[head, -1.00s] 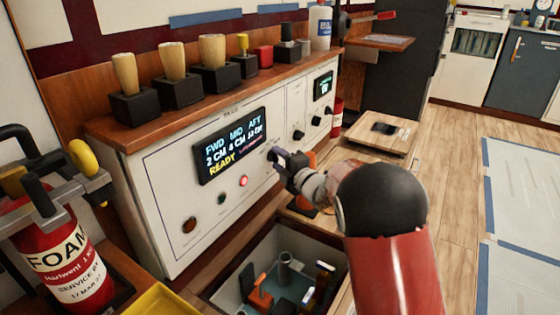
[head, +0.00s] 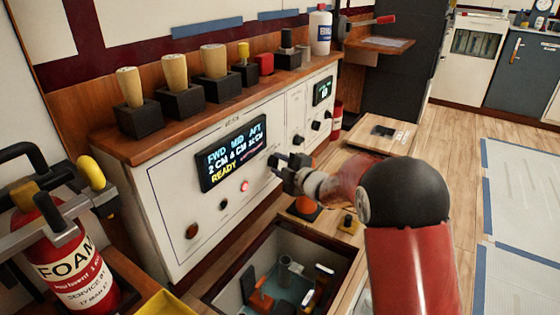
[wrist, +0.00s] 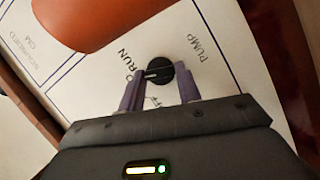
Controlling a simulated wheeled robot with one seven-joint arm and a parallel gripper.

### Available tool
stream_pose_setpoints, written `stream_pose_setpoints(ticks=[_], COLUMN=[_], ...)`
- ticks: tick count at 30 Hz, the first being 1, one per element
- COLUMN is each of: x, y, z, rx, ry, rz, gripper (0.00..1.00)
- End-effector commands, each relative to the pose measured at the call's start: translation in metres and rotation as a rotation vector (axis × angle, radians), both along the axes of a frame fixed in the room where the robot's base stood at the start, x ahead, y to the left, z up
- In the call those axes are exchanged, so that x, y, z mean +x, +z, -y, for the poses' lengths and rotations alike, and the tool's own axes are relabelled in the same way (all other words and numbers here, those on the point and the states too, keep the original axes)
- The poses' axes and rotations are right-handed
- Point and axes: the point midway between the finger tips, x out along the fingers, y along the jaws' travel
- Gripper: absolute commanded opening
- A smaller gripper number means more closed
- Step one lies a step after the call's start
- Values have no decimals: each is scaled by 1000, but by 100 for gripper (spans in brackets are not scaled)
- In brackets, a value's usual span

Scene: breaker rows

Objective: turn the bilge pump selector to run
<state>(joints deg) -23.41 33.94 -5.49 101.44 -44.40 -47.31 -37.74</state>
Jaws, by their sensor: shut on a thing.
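The selector is a small black round knob (wrist: 163,78) with a pale pointer mark, on the white panel in the wrist view. The word RUN is printed to its left and PUMP to its right; another label below it is partly hidden by a finger. The pointer mark lies toward the left, on the side of RUN, though its exact setting is hard to read. My gripper (wrist: 160,84) is shut on the knob, with a purple finger on either side. In the head view my gripper (head: 279,163) is at the panel face, right of the display, and hides the knob.
The panel's display (head: 233,154) reads READY in its bottom line. A red lamp (head: 245,186) is lit below it. Several wooden-handled levers (head: 215,60) stand on the shelf above. An open floor hatch (head: 285,270) lies below my arm. A red foam extinguisher (head: 75,265) stands at left.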

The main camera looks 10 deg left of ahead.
Motion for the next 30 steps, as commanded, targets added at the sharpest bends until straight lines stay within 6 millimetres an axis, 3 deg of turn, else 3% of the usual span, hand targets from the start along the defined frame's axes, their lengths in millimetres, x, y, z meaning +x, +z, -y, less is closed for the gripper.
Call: stream_pose_setpoints(ticks=[15,30], x=[2,2], y=[4,2], z=[2,2], rx=[116,139], ry=[-2,-2], rz=[-333,-407], gripper=[11,11])
